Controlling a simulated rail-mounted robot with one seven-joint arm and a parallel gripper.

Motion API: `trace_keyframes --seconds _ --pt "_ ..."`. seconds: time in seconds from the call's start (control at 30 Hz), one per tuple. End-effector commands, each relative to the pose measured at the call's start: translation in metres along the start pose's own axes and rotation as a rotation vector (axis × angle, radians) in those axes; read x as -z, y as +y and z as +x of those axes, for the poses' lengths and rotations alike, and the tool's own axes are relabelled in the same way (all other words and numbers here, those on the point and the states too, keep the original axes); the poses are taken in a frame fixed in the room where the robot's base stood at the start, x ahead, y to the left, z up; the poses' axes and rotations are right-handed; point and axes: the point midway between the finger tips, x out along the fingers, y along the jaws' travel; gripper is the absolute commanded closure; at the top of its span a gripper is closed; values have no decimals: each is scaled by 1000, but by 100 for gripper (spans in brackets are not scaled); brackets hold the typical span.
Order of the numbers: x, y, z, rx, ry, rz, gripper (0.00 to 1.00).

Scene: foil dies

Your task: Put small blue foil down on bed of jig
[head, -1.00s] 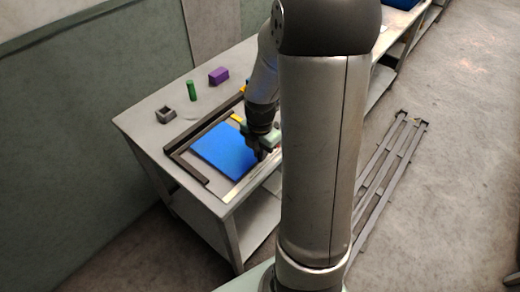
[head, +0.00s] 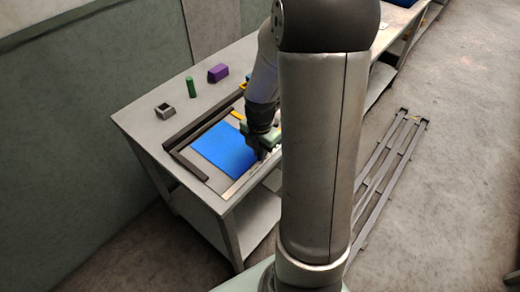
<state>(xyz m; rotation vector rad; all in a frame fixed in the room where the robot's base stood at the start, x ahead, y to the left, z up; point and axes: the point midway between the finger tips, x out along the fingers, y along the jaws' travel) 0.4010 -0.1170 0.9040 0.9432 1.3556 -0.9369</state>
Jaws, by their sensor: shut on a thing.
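The small blue foil (head: 222,148) is a flat blue sheet over the bed of the jig (head: 222,186). Dark raised rails (head: 187,163) border the jig on its left and back sides. The foil lies inside these rails, with a strip of bare bed showing along its left side. My gripper (head: 260,156) is shut on the foil at its right edge. The fingertips are small and dark here, and my arm hides part of the jig's right side. I cannot tell whether the foil touches the bed all over.
A grey hollow block (head: 165,111), a green cylinder (head: 191,87) and a purple block (head: 218,73) stand on the table behind the jig. A yellow piece (head: 237,116) is by the jig's back corner. The table (head: 135,117) is clear at its left corner.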

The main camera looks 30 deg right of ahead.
Motion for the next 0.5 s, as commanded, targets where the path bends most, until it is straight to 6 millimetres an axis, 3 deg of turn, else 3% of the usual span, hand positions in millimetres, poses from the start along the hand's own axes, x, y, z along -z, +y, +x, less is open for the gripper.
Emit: trace_keyframes --seconds 0.1,0.13,0.2,0.5 --pt "0 0 3 0 0 0 100" --pt "0 0 2 -1 0 0 82" --pt "0 0 2 0 0 0 65" --pt "0 0 1 0 0 0 65"
